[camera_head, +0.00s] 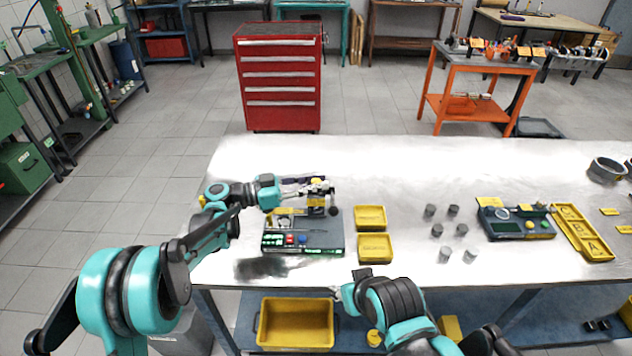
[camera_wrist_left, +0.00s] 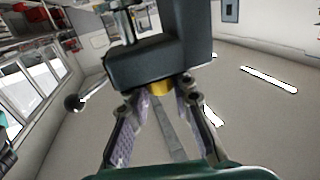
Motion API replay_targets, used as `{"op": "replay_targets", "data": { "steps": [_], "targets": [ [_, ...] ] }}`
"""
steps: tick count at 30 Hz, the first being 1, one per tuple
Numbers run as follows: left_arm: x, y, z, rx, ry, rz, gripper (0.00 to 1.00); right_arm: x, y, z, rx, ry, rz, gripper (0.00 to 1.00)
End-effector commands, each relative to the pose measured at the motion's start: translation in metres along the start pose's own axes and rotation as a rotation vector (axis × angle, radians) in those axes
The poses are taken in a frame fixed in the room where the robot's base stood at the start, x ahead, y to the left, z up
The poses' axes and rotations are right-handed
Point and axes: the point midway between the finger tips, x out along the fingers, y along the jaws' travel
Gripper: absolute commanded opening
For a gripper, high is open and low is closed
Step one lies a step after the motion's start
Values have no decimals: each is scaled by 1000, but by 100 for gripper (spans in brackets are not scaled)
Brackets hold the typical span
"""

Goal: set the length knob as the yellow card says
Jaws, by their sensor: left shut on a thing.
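A bench machine (camera_head: 322,244) with a dark base, a green display and red and blue buttons stands on the table's left part. My left gripper (camera_head: 318,190) is at its upper part. In the left wrist view, the left gripper (camera_wrist_left: 165,105) has its fingers on either side of a small yellow knob (camera_wrist_left: 160,88) under a dark grey block (camera_wrist_left: 160,62). The fingertips partly hide the knob, and no marking on it can be read. A yellow card cannot be told for sure, and no card text is legible. My right gripper (camera_head: 343,292) is at the table's front edge, its fingers too small to judge.
A black ball-ended lever (camera_wrist_left: 74,102) juts out beside the left gripper. Two yellow trays (camera_head: 370,217) stand right of the machine, then several grey cylinders (camera_head: 437,230) and a second dark device (camera_head: 515,222). The table's back strip is clear.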

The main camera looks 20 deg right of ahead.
Motion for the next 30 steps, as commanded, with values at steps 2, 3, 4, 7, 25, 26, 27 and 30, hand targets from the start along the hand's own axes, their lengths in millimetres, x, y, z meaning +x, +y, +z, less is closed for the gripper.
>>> {"op": "replay_targets", "data": {
  "steps": [2, 3, 4, 7, 25, 26, 27, 30],
  "targets": [
    [0, -1, 0, 0, -1, 23, 0, -1, 0, 0, 0, 0, 0, 40],
    [0, -1, 0, 0, -1, 34, 0, -1, 0, -1, 0, 0, 0, 40],
    [0, 0, 0, 0, -1, 40, 0, -1, 0, -1, 0, 0, 0, 40],
    [0, 0, 0, 0, -1, 54, 0, -1, 0, -1, 0, 0, 0, 40],
    [0, 0, 0, 0, 0, 62, 44, -1, 0, -1, 0, 0, 0, 40],
    [0, 0, 0, 0, 0, 62, 44, -1, 0, -1, 0, 0, 0, 40],
    [0, 0, 0, 0, 0, 62, 44, -1, 0, -1, 0, 0, 0, 40],
    [0, 0, 0, 0, 0, 62, 44, -1, 0, -1, 0, 0, 0, 40]
  ]
}}
